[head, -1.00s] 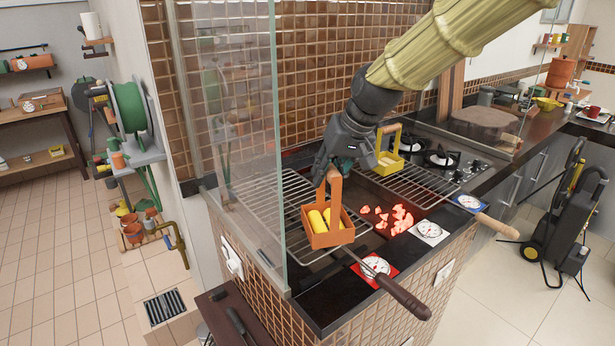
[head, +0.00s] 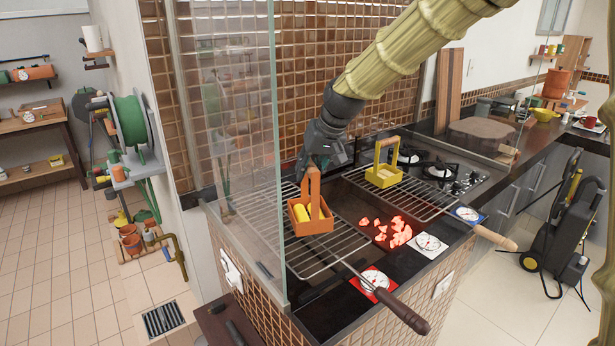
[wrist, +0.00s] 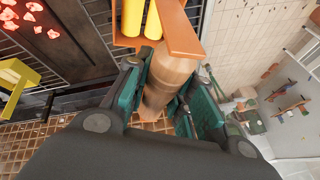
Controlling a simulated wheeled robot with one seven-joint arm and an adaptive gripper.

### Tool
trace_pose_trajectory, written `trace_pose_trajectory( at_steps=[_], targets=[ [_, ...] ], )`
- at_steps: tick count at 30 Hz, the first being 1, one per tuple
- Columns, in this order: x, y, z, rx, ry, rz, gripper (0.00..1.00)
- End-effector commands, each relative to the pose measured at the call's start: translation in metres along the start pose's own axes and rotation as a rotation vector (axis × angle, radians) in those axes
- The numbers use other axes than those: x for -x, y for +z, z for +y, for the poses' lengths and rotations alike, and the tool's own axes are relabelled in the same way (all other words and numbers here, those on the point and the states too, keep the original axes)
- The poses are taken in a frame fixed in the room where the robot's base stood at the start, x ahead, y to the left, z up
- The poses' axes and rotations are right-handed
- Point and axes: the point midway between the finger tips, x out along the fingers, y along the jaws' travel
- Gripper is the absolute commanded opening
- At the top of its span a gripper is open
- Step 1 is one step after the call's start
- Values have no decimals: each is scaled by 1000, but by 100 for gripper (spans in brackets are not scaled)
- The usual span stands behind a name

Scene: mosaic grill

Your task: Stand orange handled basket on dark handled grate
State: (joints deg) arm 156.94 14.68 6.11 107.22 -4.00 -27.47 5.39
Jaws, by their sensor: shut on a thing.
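The orange handled basket (head: 312,225) is upright with yellow cylinders (head: 301,211) in it. It is over the dark handled grate (head: 335,262), toward its left and middle; I cannot tell whether its base touches the bars. The grate's dark brown handle (head: 408,314) juts out over the front counter edge. My gripper (head: 313,173) is shut on the top of the basket's tall handle. In the wrist view the handle (wrist: 160,85) runs between my fingers, and the basket's orange rim (wrist: 182,30) shows beyond. The basket hides part of the grate.
A yellow basket (head: 383,177) stands on the right grate (head: 425,197), which has a light wooden handle (head: 495,238). Glowing coals (head: 395,232) lie between the grates. A glass panel (head: 277,150) stands close on the left, and a tiled wall behind. Dials (head: 372,279) line the front.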

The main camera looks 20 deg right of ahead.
Motion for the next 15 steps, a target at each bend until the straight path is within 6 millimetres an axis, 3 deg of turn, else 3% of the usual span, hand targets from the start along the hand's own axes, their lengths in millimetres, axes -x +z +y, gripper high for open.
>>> trace_pose_trajectory(
  at_steps=[6,15],
  targets=[
    [-4,-9,-1,1,-1,1,0],
    [-27,1,6,1,0,-1,0]
  ],
)
